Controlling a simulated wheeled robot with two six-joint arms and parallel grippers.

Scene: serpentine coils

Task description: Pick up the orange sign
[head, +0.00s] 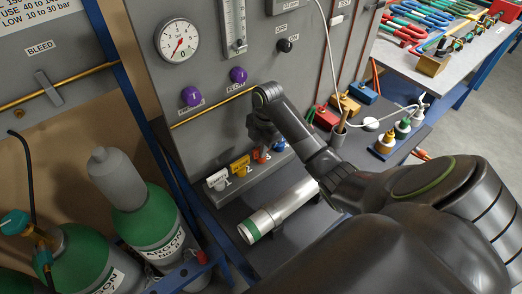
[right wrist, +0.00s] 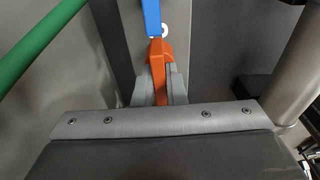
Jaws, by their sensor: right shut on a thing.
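The orange sign (head: 262,156) is at the row of small coloured signs along the foot of the grey panel, between a yellow sign (head: 240,166) and a blue sign (head: 279,146). My right gripper (head: 263,143) reaches down to it from above. In the right wrist view, the gripper's grey fingers (right wrist: 159,88) are shut on the orange sign (right wrist: 158,60), one on each side. The blue sign (right wrist: 152,17) is just beyond it. Whether the orange sign is clear of its support cannot be told. My left gripper is not in view.
A white sign (head: 217,180) stands left of the yellow one. A silver tube with a green band (head: 283,209) lies close in front. Green-and-grey gas cylinders (head: 137,205) stand at left. Purple knobs (head: 238,75) stick out of the panel above. Small blocks (head: 350,104) are at right.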

